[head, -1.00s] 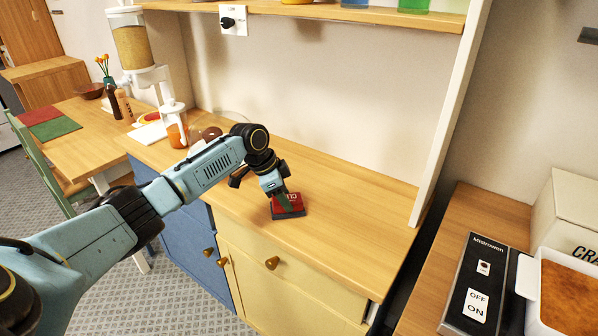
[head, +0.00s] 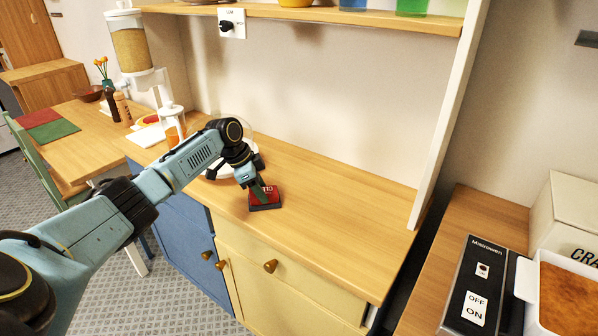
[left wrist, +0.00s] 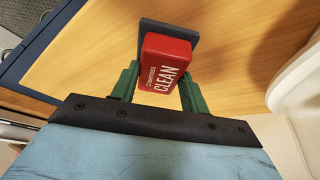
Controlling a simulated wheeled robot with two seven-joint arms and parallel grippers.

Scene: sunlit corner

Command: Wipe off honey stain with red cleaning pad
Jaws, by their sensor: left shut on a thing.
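The red cleaning pad (head: 270,197) has a red body on a dark base and is at the wooden counter (head: 330,210), near its front edge. My left gripper (head: 261,190) is shut on the pad from above. In the left wrist view the pad (left wrist: 162,63) reads "CLEAN" and sits between the green fingers of my left gripper (left wrist: 160,88). The pad's dark base (left wrist: 167,30) appears on or very close to the counter. I cannot make out a honey stain; my arm and the pad cover part of the counter. My right gripper is out of view.
A white round dish (head: 256,162) is partly hidden behind my left wrist. A shelf (head: 330,14) hangs above. The counter right of the pad is clear.

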